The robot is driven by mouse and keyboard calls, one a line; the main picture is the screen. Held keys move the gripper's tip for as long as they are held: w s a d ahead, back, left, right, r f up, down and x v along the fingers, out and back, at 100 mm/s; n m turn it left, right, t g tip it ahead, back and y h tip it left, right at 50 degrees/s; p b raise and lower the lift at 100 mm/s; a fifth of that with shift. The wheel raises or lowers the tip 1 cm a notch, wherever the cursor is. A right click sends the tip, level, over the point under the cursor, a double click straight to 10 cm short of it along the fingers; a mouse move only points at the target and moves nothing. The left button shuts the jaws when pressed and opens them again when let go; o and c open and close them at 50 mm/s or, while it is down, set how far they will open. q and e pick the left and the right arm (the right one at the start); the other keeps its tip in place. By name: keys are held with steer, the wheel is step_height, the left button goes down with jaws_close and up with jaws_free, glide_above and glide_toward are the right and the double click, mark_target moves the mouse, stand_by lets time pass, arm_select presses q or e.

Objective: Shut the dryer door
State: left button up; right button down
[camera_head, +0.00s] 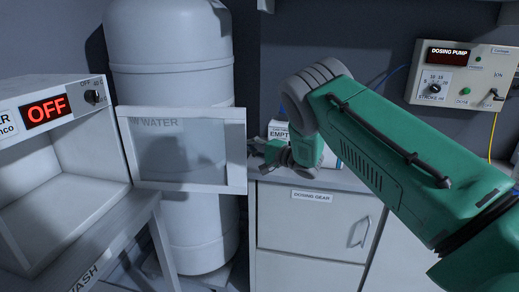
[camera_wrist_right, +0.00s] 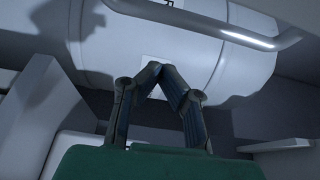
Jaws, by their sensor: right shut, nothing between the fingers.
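The dryer (camera_head: 65,150) is a white box at the left with a red OFF display. Its door (camera_head: 182,187), a clear pane in a white frame, stands wide open to the right of the opening, in front of a white tank. My right gripper (camera_head: 257,152) is just right of the door's free edge; whether they touch I cannot tell. In the right wrist view the gripper's fingertips (camera_wrist_right: 159,68) meet, shut and empty. A pale slanted panel (camera_wrist_right: 38,115) shows at left there; I cannot tell if it is the door. My left gripper is out of view.
The white tank (camera_head: 170,50) stands behind the door. A cabinet labelled DOSING GEAR (camera_head: 310,225), with containers on top, is below and behind my right arm. A dosing pump panel (camera_head: 465,80) is on the wall. The dryer rests on a stand (camera_head: 120,225).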

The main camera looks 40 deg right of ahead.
mark_target(243, 149)
steer(key=a, duration=0.1)
steer(key=s+a+p, duration=0.1)
steer(key=a, duration=0.1)
steer(key=shift+s+a, duration=0.15)
steer(key=shift+a, duration=0.1)
stand_by(0.4)
